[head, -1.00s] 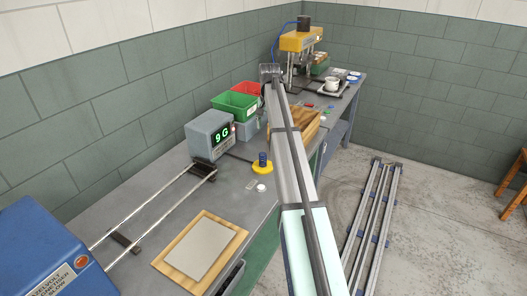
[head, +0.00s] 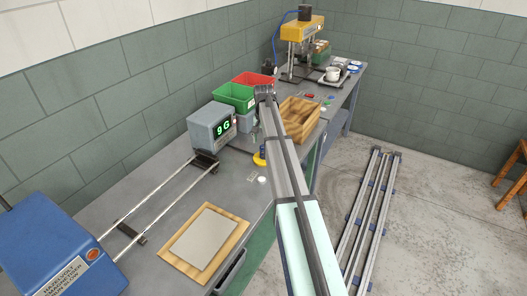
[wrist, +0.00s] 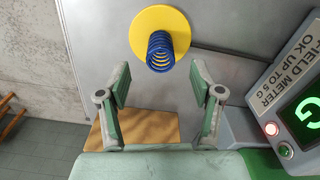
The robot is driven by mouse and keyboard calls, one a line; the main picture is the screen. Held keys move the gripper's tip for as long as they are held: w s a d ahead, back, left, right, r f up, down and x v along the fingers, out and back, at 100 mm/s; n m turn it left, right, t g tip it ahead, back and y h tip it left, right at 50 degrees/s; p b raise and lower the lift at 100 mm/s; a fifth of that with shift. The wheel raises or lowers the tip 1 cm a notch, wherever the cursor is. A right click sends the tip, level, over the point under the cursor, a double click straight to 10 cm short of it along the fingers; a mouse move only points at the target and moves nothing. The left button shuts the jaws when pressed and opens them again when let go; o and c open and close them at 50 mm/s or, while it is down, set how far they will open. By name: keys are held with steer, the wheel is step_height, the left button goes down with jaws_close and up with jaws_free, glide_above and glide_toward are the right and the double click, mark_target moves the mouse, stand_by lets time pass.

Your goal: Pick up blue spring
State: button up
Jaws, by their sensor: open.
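The blue spring (wrist: 160,48) stands on a round yellow base in the wrist view, seen from above as a stack of blue coils. In the head view my arm hides most of the spring, and the yellow base (head: 259,158) shows beside the arm. My gripper (wrist: 158,72) is open and empty. Its two green-padded fingers are apart, one toward each side of the spring, with the spring just beyond the fingertips in the picture. I cannot tell the exact height gap.
The grey field meter (head: 211,127), reading 9 G, stands close by; it also shows at the wrist view's right (wrist: 295,85). Green bin (head: 235,96) and wooden tray (head: 300,117) are behind. Two rails, a blue machine (head: 50,245) and a board (head: 203,240) lie nearer.

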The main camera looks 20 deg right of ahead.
mark_target(263, 147)
steer(key=shift+w+f+p, duration=0.1)
steer(key=shift+f+p, duration=1.1)
steer(key=shift+f, duration=1.5)
jaws_close()
